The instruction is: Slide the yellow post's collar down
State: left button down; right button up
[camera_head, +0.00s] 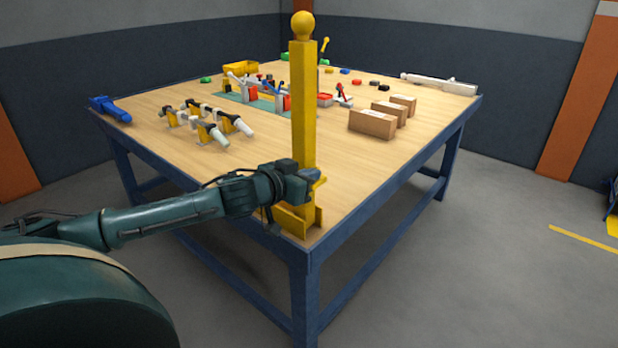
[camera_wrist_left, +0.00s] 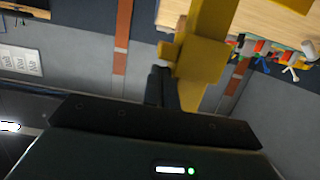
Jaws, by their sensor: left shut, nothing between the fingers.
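The yellow post (camera_head: 303,110) stands upright at the near corner of the table, with a ball on top. A yellow piece that looks like the collar (camera_head: 319,184) shows beside my left gripper (camera_head: 308,174), low on the post; the gripper hides most of it. In the left wrist view the collar (camera_wrist_left: 203,58) is a wider yellow block around the post, with a tab on its left. My left gripper, also in that view (camera_wrist_left: 160,76), is shut and empty, close beside the collar; I cannot tell whether they touch. My right gripper is out of view.
A yellow bracket (camera_head: 298,218) surrounds the post's foot. Several cartons (camera_head: 372,123) stand right of the post on the table (camera_head: 240,160). Yellow-and-white tools (camera_head: 208,130) lie to the left, and a blue tool (camera_head: 110,108) lies at the left edge. The wood between them is clear.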

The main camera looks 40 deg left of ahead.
pick_arm(q)
jog(key=shift+f, duration=0.2)
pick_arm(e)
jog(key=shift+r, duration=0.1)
pick_arm(q)
jog(key=shift+f, duration=0.1)
notch_tip(320, 180, down, 7)
jog(key=b, duration=0.3)
jog(key=shift+f, duration=0.2)
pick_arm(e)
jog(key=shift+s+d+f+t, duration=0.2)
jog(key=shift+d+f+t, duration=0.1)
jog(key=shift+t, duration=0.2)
